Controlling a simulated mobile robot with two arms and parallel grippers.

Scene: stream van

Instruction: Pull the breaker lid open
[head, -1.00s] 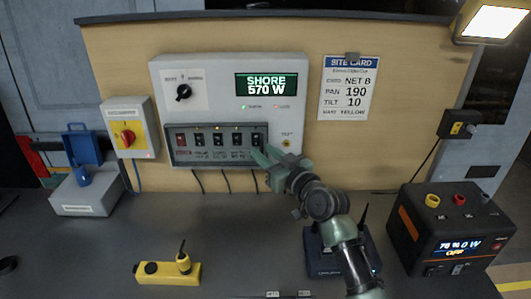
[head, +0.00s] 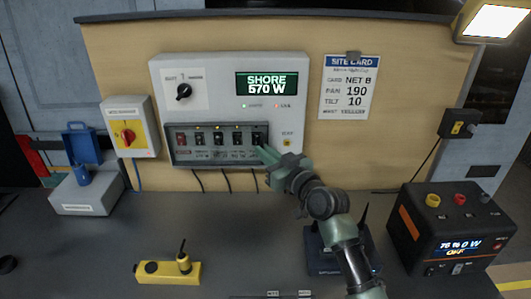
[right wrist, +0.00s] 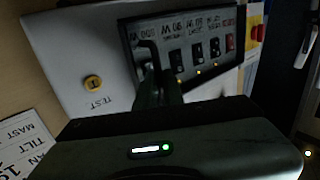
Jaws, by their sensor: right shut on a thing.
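The breaker lid (head: 215,158) is the wide dark-framed cover low on the grey power panel (head: 220,75). A row of small switches, one of them red, shows within its frame. My right gripper (head: 266,152) is at the frame's right end. In the right wrist view the right gripper (right wrist: 160,88) is shut on a thin dark bent handle (right wrist: 149,48) at that end of the lid (right wrist: 128,45). The fingers hide the lower part of the handle. How far the lid is open I cannot tell. My left gripper is not in view.
A red and yellow rotary switch box (head: 130,130) is left of the panel, with an open blue-lidded box (head: 85,195) beyond. A yellow device (head: 168,272) lies on the bench. A dark power unit (head: 450,230) stands at right.

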